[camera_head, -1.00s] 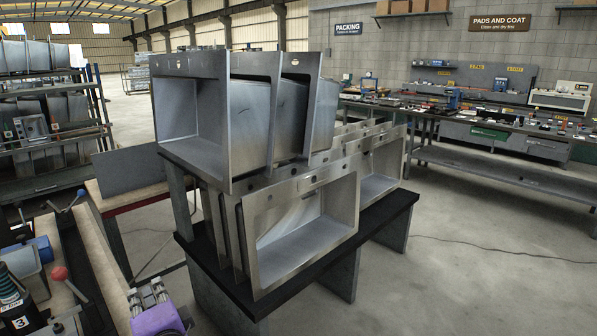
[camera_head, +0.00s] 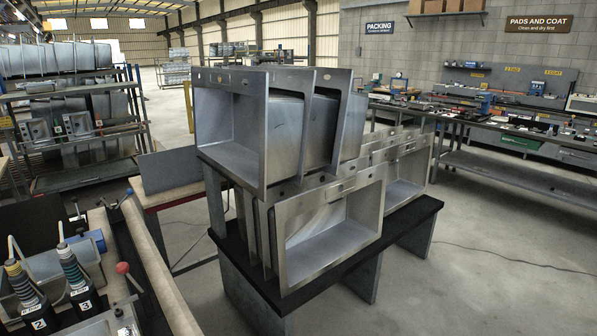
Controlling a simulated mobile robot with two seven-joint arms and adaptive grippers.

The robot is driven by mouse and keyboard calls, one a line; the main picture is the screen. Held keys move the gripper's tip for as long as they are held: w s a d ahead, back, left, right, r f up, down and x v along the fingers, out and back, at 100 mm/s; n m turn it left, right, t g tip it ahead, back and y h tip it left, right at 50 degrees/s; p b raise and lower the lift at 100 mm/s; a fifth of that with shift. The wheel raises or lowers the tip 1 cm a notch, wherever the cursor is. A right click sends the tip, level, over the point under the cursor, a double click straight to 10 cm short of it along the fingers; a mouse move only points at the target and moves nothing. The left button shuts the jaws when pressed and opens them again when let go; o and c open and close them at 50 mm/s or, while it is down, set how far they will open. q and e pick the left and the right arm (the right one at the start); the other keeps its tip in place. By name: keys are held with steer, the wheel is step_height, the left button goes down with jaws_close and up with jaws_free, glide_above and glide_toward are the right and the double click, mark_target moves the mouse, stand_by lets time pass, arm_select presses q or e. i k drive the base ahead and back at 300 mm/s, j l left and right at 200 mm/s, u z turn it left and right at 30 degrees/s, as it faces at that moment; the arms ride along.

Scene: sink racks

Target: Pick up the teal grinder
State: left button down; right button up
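No teal grinder can be made out for certain. The coil above the 3 looks bluish, but I cannot tell whether this is the teal grinder. Neither of my grippers is in view.
Steel sinks (camera_head: 327,222) stand in two tiers on a black-topped rack (camera_head: 410,212) in the middle. A red-knobbed lever (camera_head: 122,268) rises from the left bench. Shelves of sinks (camera_head: 75,125) stand behind it. A long workbench (camera_head: 520,135) is at right. Open floor lies at front right.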

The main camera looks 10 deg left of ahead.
mark_target(80, 286)
steer(key=u, duration=0.4)
steer(key=k+j+u, duration=0.1)
steer(key=u, duration=0.75)
steer(key=j+u, duration=0.15)
steer(key=u, duration=0.25)
steer(key=l+u, duration=0.45)
steer(key=l, duration=0.3)
steer(key=k, duration=0.05)
